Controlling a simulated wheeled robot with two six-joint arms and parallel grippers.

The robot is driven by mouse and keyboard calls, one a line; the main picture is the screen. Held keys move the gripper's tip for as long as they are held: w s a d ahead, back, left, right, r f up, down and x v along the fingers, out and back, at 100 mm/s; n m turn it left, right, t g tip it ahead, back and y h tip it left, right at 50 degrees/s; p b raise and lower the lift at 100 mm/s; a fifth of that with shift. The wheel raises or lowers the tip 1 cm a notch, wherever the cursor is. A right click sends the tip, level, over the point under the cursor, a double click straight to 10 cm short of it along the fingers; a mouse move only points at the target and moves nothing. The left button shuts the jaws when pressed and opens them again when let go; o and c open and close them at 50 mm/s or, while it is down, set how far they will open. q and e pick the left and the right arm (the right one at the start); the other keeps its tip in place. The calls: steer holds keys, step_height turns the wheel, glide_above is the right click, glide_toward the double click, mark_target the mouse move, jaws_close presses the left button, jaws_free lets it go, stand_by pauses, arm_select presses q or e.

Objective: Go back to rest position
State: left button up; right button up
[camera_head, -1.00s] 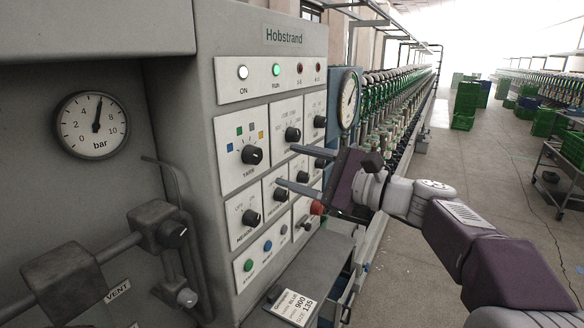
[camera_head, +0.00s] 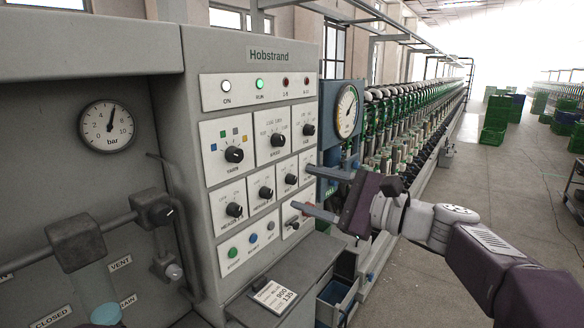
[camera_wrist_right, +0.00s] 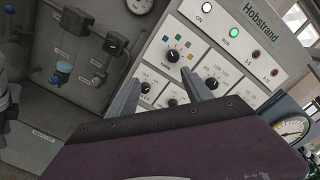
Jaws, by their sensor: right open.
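My right gripper (camera_head: 313,190) is open and empty. Its arm comes in from the right in the head view, and its two fingers reach toward the lower right of the Hobstrand control panel (camera_head: 287,54). I cannot tell from the head view how far the fingertips are from the panel face. In the right wrist view the two fingers (camera_wrist_right: 168,98) stand apart below the large knob with coloured marks (camera_wrist_right: 172,56), with nothing between them. The same knob (camera_head: 234,154) shows in the head view. The green run lamp (camera_head: 259,83) is lit. My left gripper is not in view.
A pressure gauge (camera_head: 106,126) and pipes with valves are at the left. A round dial (camera_head: 346,111) stands behind my right gripper. A ledge with a label card (camera_head: 274,293) juts out below the panel. The floor aisle (camera_head: 500,180) at the right is largely open.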

steer(key=a+f+g+h, duration=0.15)
steer(key=a+f, duration=0.25)
steer(key=f, duration=0.4)
steer(key=s+d+f+n+g+h, duration=0.25)
steer(key=s+f, duration=0.25)
steer(key=f, duration=0.6)
steer(key=s+d+f+n+g+h, duration=0.15)
steer(key=s+f+g+h, duration=0.35)
steer(key=f, duration=0.6)
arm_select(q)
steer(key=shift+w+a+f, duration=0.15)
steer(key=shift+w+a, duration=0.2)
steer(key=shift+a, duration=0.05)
arm_select(e)
steer(key=s+d+f+n+h, duration=0.5)
steer(key=s+d+f+n, duration=0.4)
steer(key=d+f+n, duration=0.2)
steer(key=shift+d+f+h, duration=0.4)
steer(key=shift+d+f, duration=0.25)
steer(key=shift+d, duration=0.25)
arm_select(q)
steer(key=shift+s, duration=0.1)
